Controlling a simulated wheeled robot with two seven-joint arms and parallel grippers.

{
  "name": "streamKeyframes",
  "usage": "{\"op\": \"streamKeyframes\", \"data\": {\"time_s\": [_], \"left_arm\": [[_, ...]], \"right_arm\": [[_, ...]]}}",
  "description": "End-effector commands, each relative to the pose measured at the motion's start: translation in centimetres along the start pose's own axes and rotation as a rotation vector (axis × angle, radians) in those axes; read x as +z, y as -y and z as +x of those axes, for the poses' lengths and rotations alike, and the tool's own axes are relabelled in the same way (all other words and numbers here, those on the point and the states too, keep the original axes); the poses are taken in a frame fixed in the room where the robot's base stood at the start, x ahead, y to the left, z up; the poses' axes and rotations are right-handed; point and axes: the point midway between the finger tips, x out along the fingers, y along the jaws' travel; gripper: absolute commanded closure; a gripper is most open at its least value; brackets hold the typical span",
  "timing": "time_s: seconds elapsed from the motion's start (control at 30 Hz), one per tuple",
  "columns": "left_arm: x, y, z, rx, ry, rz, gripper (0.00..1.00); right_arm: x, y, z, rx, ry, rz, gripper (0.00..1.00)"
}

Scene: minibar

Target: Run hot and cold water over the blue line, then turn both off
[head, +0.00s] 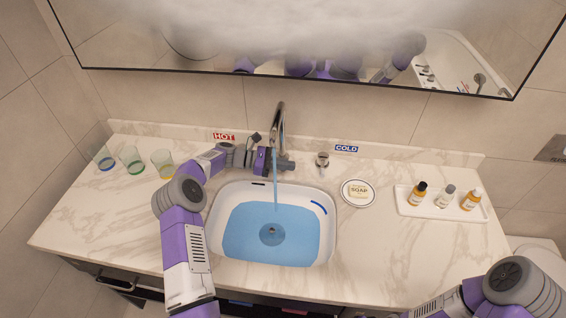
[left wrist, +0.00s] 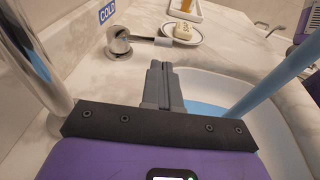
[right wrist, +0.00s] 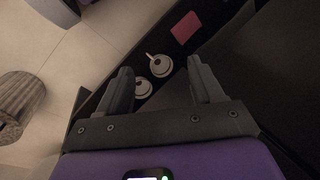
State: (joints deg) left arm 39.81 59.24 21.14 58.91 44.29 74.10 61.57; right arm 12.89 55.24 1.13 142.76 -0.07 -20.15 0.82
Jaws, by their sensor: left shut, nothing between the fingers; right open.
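A stream of water (head: 275,182) falls from the tall faucet (head: 281,120) into the white sink (head: 214,222). Blue water (head: 250,225) lies in the basin. The blue line (head: 319,208) is on the basin's right wall, and the water edge appears just below it. The cold handle (head: 322,158) stands under the COLD label (head: 346,149); it also shows in the left wrist view (left wrist: 118,42). My left gripper (head: 289,164) is shut and empty, beside the faucet and short of the cold handle. The hot handle, near the HOT label (head: 224,136), is partly hidden. My right gripper (right wrist: 163,80) is open and empty.
A soap dish (head: 358,193) stands right of the sink, and a tray of small bottles (head: 414,208) farther right. Several glasses (head: 132,160) stand at the left. A mirror (head: 300,60) hangs behind. The right wrist view shows dark cabinetry below the counter.

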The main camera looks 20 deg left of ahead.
Motion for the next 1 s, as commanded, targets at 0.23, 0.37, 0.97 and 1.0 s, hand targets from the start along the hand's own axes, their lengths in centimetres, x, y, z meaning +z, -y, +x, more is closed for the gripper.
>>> {"op": "streamKeyframes", "data": {"time_s": [0.23, 0.37, 0.97, 1.0], "left_arm": [[-0.1, 0.1, 5.5, -0.004, 0.000, 0.000, 1.00], [-0.1, 0.1, 7.6, -0.003, 0.000, 0.000, 1.00], [0.0, 0.1, 9.5, -0.001, -0.001, 0.000, 1.00], [0.1, 0.1, 9.6, -0.001, -0.001, 0.000, 1.00]], "right_arm": [[-0.1, -0.3, 0.7, 0.000, -0.001, 0.000, 0.34], [-0.1, -0.4, 1.1, 0.000, -0.001, 0.000, 0.34], [-0.1, -0.4, 1.2, 0.000, -0.001, 0.000, 0.34], [-0.1, -0.4, 1.1, 0.000, -0.001, 0.000, 0.34]]}}
